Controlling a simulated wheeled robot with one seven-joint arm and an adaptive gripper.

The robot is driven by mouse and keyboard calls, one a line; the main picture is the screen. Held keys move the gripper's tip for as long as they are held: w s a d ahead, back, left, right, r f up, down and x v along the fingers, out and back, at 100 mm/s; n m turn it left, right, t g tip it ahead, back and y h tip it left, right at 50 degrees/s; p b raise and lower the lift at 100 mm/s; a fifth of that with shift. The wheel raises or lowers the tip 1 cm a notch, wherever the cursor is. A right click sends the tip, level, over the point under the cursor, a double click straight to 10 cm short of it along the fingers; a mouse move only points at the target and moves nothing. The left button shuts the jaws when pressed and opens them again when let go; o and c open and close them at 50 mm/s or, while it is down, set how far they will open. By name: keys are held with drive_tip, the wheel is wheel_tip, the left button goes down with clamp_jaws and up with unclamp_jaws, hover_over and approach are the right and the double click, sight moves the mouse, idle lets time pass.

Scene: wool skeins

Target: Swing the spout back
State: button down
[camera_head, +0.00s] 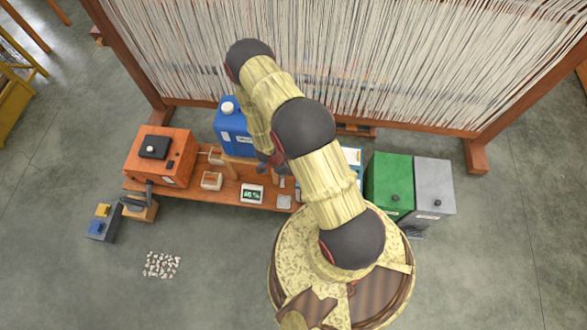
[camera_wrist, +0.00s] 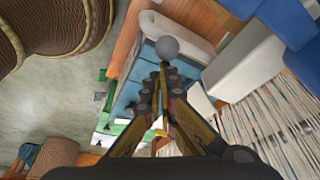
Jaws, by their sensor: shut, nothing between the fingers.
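In the wrist view my gripper (camera_wrist: 164,72) is shut and empty, with its fingertips together. A grey ball (camera_wrist: 167,47) shows just past the tips; I cannot tell whether they touch it. A pale rounded bar (camera_wrist: 195,42) lies behind the ball and may be the spout, but I cannot tell for sure. A blue canister (camera_head: 231,128) with a white cap stands on the wooden bench in the head view, and blue surfaces show at the upper right of the wrist view (camera_wrist: 289,20). My arm hides the gripper and much of the bench middle in the head view.
An orange box (camera_head: 160,158) stands on the bench's (camera_head: 225,188) left end. Green (camera_head: 390,180) and grey (camera_head: 433,187) bins stand at the right. A large loom (camera_head: 350,60) with hanging threads is behind. Pale pieces (camera_head: 161,265) lie on the otherwise open floor in front.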

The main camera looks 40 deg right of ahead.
drive_tip(key=shift+w+a, duration=0.2)
drive_tip(key=shift+a, duration=0.1)
idle(0.4)
drive_tip(key=shift+d, duration=0.1)
wheel_tip(320, 180, up, 10)
drive_tip(key=p, duration=0.2)
drive_tip(key=shift+s+d+f+p, duration=0.25)
drive_tip(key=shift+s+d+p, duration=0.05)
drive_tip(key=shift+d, duration=0.1)
idle(0.5)
